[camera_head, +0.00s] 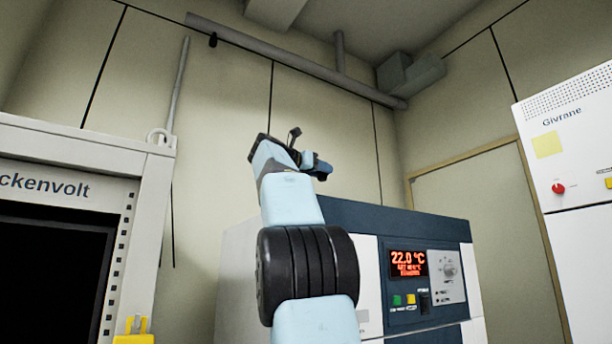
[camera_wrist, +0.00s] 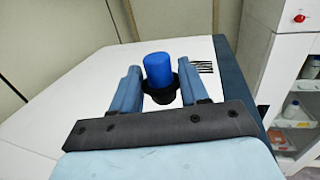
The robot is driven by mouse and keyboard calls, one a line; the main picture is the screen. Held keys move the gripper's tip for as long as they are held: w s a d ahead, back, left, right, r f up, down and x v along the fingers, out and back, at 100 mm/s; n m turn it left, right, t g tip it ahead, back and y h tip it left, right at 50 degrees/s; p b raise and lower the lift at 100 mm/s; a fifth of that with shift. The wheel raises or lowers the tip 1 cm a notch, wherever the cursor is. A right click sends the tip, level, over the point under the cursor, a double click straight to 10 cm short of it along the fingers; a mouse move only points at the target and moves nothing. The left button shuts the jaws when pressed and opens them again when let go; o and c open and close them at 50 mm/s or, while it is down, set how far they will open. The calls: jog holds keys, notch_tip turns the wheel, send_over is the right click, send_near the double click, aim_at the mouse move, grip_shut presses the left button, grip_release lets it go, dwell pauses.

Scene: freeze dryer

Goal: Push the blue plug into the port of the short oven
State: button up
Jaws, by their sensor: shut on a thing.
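The short oven (camera_head: 345,215), white with a dark blue top edge and an orange display reading 22.0 °C, stands right of centre in the head view. Its white top (camera_wrist: 95,85) fills much of the wrist view. My gripper (camera_wrist: 160,80) is above that top, its two fingers shut on the blue plug (camera_wrist: 158,68). The plug is a short blue cylinder, and a black collar-like part (camera_wrist: 162,94) shows around its lower end. I cannot tell whether that part belongs to the plug or to the port. In the head view my gripper (camera_head: 316,166) is small and the plug is not distinct.
Dark vent slots (camera_wrist: 203,67) mark the oven top right of the plug. A large cabinet with a dark opening (camera_head: 60,265) stands left. A white Givrane unit (camera_head: 575,180) stands right; shelves with bottles (camera_wrist: 292,108) show in the wrist view. Air above the oven is clear.

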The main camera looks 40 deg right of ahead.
jog(key=shift+w, duration=0.1)
jog(key=shift+w+a+f, duration=0.15)
jog(key=shift+f, duration=2.15)
jog(key=shift+f, duration=1.7)
jog(key=shift+f, duration=0.15)
